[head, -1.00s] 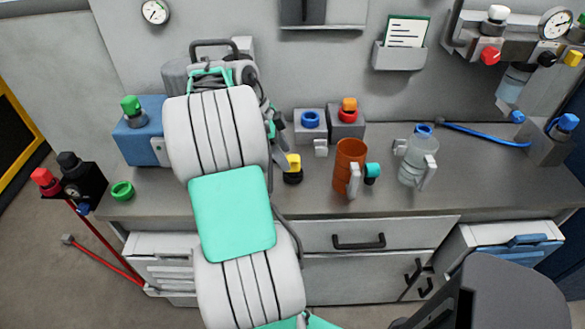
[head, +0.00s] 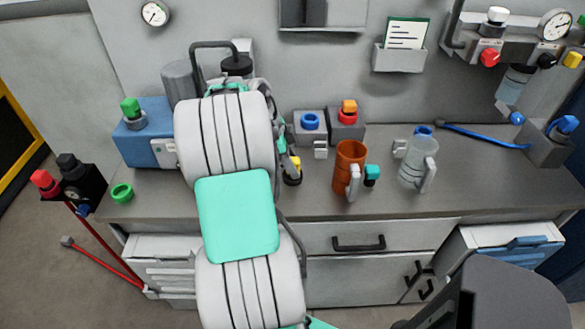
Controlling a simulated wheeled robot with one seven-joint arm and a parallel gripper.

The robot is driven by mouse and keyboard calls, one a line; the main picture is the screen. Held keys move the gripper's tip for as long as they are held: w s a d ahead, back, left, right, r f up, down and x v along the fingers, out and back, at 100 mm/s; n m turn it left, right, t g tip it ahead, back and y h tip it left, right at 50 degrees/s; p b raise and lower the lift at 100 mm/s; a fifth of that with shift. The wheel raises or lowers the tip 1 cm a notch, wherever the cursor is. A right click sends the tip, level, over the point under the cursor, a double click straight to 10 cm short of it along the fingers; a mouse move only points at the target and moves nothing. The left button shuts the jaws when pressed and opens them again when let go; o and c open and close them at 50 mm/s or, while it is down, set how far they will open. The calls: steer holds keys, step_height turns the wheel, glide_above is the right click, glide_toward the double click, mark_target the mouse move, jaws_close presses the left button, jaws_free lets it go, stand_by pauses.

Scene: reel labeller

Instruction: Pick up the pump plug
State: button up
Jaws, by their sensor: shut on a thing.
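A small plug with a yellow top and a black round base (head: 295,164) stands on the bench just right of my arm; I take it to be the pump plug. My gripper (head: 287,164) is at its left side, mostly hidden behind my own arm. A grey finger covers part of the yellow top. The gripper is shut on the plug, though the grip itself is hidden. The plug's base appears to be still at bench level; I cannot tell whether it is touching.
An orange mug (head: 349,170), a teal-capped piece (head: 372,174) and a clear jug (head: 416,162) stand to the right. Grey blocks with blue (head: 310,121) and red-orange (head: 348,113) tops are behind. A blue box (head: 142,145) and green ring (head: 122,193) are left. The bench's front right is clear.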

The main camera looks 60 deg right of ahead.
jaws_close()
